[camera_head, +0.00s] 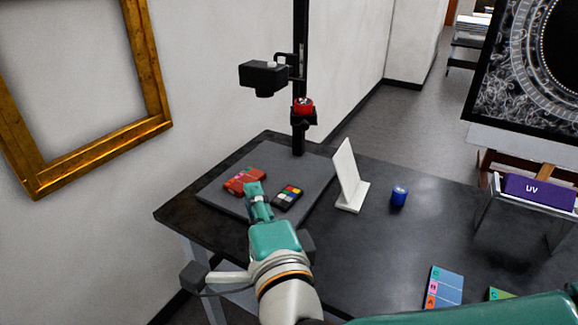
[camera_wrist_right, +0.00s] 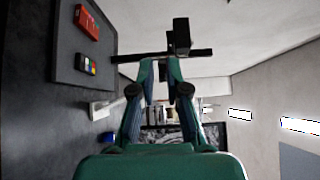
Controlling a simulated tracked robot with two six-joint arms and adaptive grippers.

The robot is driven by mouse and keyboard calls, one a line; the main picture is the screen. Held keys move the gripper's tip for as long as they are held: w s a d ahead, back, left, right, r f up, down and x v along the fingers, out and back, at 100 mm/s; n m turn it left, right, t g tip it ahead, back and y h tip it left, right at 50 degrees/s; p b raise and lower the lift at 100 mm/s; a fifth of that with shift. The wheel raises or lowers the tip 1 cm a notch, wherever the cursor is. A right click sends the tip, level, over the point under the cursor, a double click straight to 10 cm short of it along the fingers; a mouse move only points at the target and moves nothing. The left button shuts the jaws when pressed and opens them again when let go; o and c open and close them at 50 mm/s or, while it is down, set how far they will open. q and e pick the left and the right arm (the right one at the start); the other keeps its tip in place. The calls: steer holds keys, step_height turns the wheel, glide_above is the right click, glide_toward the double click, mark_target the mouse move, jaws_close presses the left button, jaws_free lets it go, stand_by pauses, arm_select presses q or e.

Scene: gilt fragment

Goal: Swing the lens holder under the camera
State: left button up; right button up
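The black camera (camera_head: 265,77) sits on an arm of the dark upright column (camera_head: 299,60) and points down. Below it on the column is a black holder with a red top (camera_head: 303,107), which seems to be the lens holder; it is to the right of the space under the camera. My right gripper (camera_head: 252,188) is over the grey baseboard, in front of the column and apart from the holder. In the right wrist view its fingers (camera_wrist_right: 160,62) are apart and empty, with the column behind them. My left gripper is not in view.
The grey baseboard (camera_head: 225,200) carries a red box (camera_head: 246,179) and a colour chart (camera_head: 288,197). A white angled stand (camera_head: 347,175) and blue jar (camera_head: 398,195) stand to the right on the dark table (camera_head: 400,245). A gilt frame (camera_head: 152,70) hangs at left.

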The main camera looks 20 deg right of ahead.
steer(key=shift+w+a+r+y, duration=0.3)
steer(key=shift+a+r+y, duration=0.3)
steer(key=shift+a+y, duration=0.1)
jaws_close()
steer(key=w+d+f+m+h+b, duration=0.2)
steer(key=w+d+h, duration=0.1)
steer(key=d, duration=0.7)
steer(key=w+d+f+m+h+b, duration=0.2)
steer(key=w+d+b, duration=0.1)
steer(key=d, duration=0.7)
steer(key=p, duration=0.3)
glide_toward(312, 122)
steer(key=w+d, duration=0.2)
steer(key=w, duration=0.2)
steer(key=shift+w+a+h+p, duration=0.3)
steer(key=shift+w+a+h, duration=0.05)
steer(key=shift+a+h, duration=0.05)
steer(key=shift+a, duration=0.1)
